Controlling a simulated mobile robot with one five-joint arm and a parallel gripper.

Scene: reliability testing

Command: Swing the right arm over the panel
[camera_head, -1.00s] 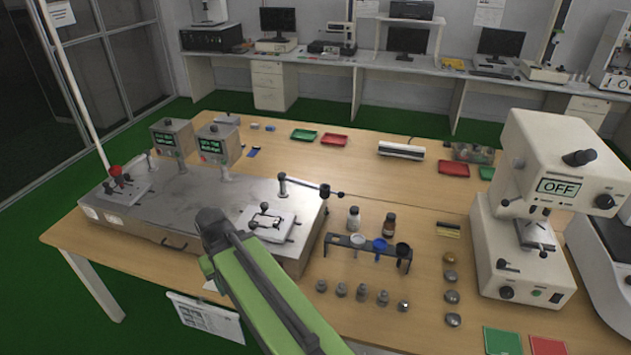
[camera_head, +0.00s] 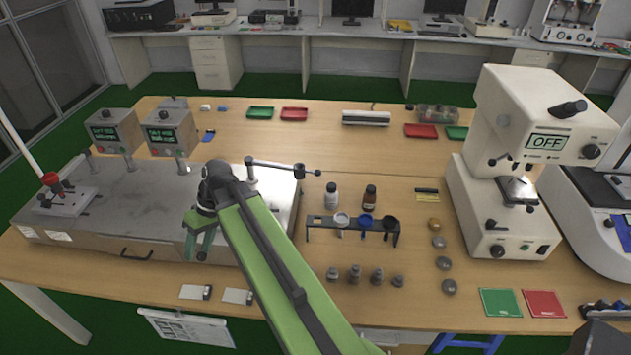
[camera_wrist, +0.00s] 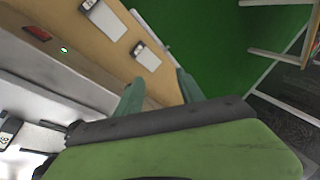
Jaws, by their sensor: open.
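A grey metal test bench (camera_head: 90,215) with a flat top stands at the left of the table; I take this as the panel. Its right arm (camera_head: 285,167) is a thin dark rod on a short post, lying level and pointing right, with a dark knob at its end. The left arm (camera_head: 20,145) is a white rod tilted up, with a red knob at its base. My gripper (camera_head: 198,240) is open and empty over the bench's front, left of the right arm and apart from it. In the wrist view its green fingers (camera_wrist: 160,88) stand apart. My arm hides part of the right-hand plate.
A rack with cups (camera_head: 352,229), bottles (camera_head: 331,196) and several metal weights (camera_head: 354,274) stand right of the bench. A white tester marked OFF (camera_head: 530,160) is further right. Two small cards (camera_head: 195,292) lie at the table's front edge.

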